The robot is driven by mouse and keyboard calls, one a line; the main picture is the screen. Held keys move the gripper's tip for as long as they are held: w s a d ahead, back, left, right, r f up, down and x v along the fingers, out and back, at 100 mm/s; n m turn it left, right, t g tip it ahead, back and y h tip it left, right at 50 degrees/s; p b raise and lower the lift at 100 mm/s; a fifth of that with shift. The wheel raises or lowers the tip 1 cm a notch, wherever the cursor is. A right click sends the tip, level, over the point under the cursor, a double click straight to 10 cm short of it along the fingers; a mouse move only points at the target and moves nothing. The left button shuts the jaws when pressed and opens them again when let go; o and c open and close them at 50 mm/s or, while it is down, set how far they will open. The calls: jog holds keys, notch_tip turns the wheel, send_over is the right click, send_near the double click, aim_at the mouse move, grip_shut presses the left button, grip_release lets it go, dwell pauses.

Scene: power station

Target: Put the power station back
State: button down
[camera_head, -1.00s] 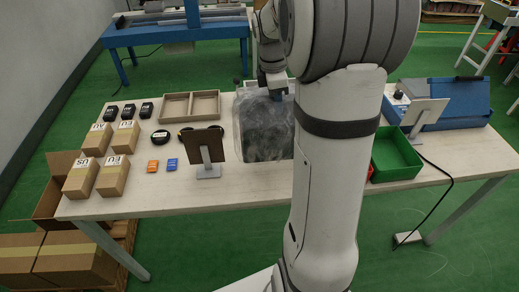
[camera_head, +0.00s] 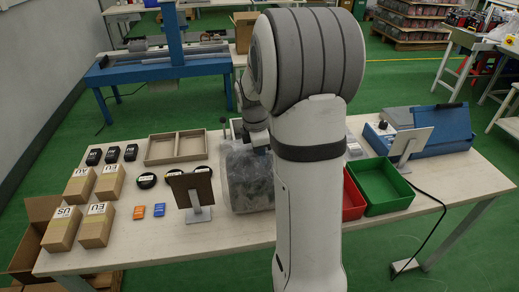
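A grey, translucent, bag-like bundle (camera_head: 249,184) stands near the middle of the light wooden table (camera_head: 130,245), left of my arm. It looks like a wrapped block, and I cannot tell whether the power station is inside it. My gripper (camera_head: 260,148) is at the bundle's upper edge, partly behind my own arm. Its fingers are too small and hidden to show whether they are open or shut, or whether they touch the bundle.
A tilted dark panel on a stand (camera_head: 192,192) is left of the bundle. Cardboard boxes (camera_head: 97,225) and a divided wooden tray (camera_head: 176,147) lie further left. Red (camera_head: 352,199) and green (camera_head: 380,185) bins and a blue case (camera_head: 440,128) are to the right.

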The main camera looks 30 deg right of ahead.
jog(key=shift+f, duration=1.6)
jog(key=c, duration=1.2)
grip_release()
